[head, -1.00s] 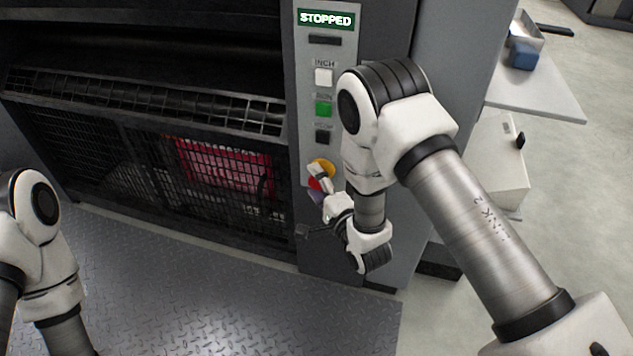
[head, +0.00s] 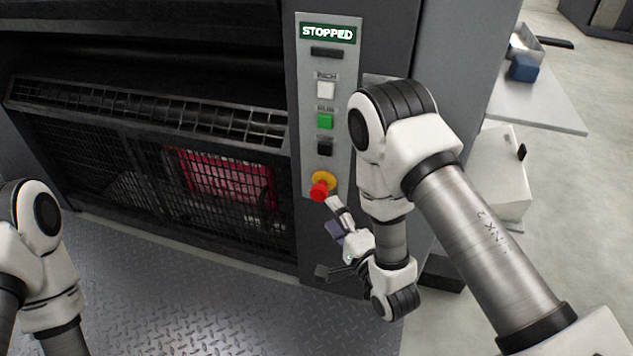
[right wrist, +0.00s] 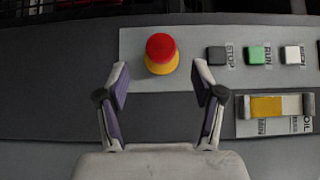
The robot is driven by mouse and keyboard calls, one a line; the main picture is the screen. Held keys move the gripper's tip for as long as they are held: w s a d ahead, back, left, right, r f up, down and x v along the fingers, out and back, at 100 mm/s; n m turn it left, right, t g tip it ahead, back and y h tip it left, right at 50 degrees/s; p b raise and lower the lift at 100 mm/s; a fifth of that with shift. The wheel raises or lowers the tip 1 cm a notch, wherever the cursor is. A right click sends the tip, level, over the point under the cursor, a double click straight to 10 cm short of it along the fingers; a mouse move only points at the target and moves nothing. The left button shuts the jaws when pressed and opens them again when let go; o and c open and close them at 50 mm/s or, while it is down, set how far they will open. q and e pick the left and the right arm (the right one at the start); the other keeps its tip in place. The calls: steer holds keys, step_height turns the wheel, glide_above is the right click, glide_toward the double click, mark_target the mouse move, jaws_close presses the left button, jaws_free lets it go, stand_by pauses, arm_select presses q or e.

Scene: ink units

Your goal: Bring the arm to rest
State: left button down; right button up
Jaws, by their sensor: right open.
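My right arm reaches in from the right in the head view, and its gripper (head: 332,217) hangs just below the red emergency button (head: 320,188) with its yellow collar. In the right wrist view the gripper (right wrist: 160,88) is open and empty, its two purple-padded fingers apart. The red button (right wrist: 161,49) lies beyond the fingertips, not between them, and nothing touches it. My left arm shows at the left edge of the head view; its gripper is out of the picture.
The control panel (head: 340,60) has a display reading STOPPED, with white, green (head: 325,121) and black buttons. A mesh guard (head: 110,150) fronts the machine, red behind it. A side table (head: 540,100) holds a blue item (head: 523,68). The tread-plate floor (head: 200,300) is clear.

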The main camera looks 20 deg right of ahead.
steer(key=s+d+f+n+g+h, duration=0.4)
steer(key=s+f+g, duration=0.55)
steer(key=f, duration=0.65)
steer(key=s+d+f+n+g, duration=0.1)
steer(key=s+f+n+g, duration=0.1)
steer(key=s+n+g, duration=0.3)
steer(key=s+f+n+g, duration=0.1)
steer(key=s+f+n, duration=0.1)
steer(key=s, duration=0.5)
steer(key=s+d+f+n+g, duration=0.1)
steer(key=s+f+n+g, duration=0.1)
steer(key=s+n, duration=0.35)
step_height(320, 180, up, 32)
steer(key=m+p, duration=0.1)
steer(key=p, duration=3)
steer(key=shift+s+y+p, duration=0.3)
steer(key=shift+s+p, duration=0.1)
